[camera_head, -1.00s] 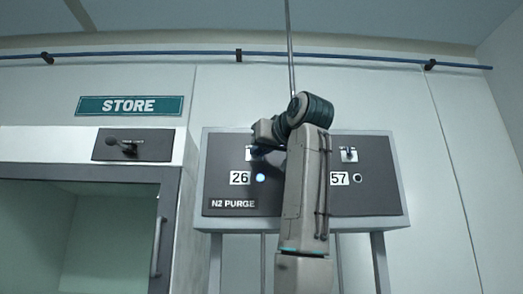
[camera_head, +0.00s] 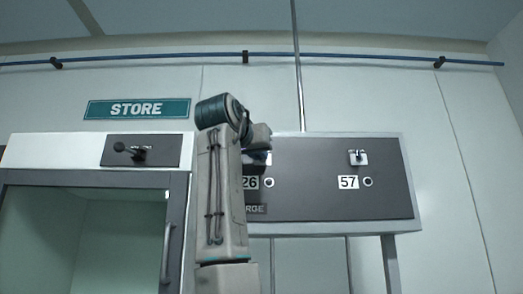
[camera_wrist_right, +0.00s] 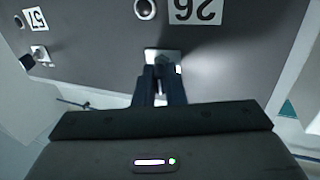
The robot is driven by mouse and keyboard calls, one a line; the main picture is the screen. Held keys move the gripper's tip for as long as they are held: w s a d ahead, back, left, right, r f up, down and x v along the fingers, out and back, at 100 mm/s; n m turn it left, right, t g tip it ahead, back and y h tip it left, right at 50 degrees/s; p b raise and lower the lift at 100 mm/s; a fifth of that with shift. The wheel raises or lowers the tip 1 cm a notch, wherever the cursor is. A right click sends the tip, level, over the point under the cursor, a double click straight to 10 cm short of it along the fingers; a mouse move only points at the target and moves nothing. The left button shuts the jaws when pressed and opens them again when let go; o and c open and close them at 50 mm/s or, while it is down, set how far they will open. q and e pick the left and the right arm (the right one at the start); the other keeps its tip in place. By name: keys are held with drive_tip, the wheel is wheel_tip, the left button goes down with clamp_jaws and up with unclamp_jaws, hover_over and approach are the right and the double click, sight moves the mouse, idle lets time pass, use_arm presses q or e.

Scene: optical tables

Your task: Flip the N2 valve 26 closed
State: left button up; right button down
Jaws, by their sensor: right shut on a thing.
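The N2 purge panel (camera_head: 320,205) carries valve 26, whose label (camera_head: 250,183) is partly covered by my right arm in the head view. My right gripper (camera_head: 262,158) is at valve 26 and hides its lever. In the right wrist view my gripper (camera_wrist_right: 160,84) is shut on the valve 26 lever, in front of its pale mounting plate (camera_wrist_right: 163,54). The lever's exact angle is hidden by the fingers. The round indicator beside label 26 (camera_head: 269,182) looks unlit. My left gripper is out of view.
Valve 57 (camera_head: 357,157) is to the right on the same panel, with its own indicator (camera_head: 368,182). A STORE cabinet (camera_head: 180,215) with a lever plate (camera_head: 142,151) stands at the left, close to my right arm.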

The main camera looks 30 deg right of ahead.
drive_tip(key=shift+w+a+r+m+g+h, duration=0.1)
drive_tip(key=shift+m+g+h, duration=0.35)
drive_tip(key=shift+g, duration=0.1)
drive_tip(key=shift+w+a+m+g+h, duration=0.1)
drive_tip(key=shift+m+g+h, duration=0.25)
drive_tip(key=shift+m+g, duration=0.15)
drive_tip(key=shift+g, duration=0.25)
drive_tip(key=c, duration=1.5)
unclamp_jaws()
drive_tip(key=shift+a, duration=0.1)
drive_tip(key=b+v, duration=0.3)
drive_tip(key=v, duration=0.8)
drive_tip(key=shift+b, duration=0.4)
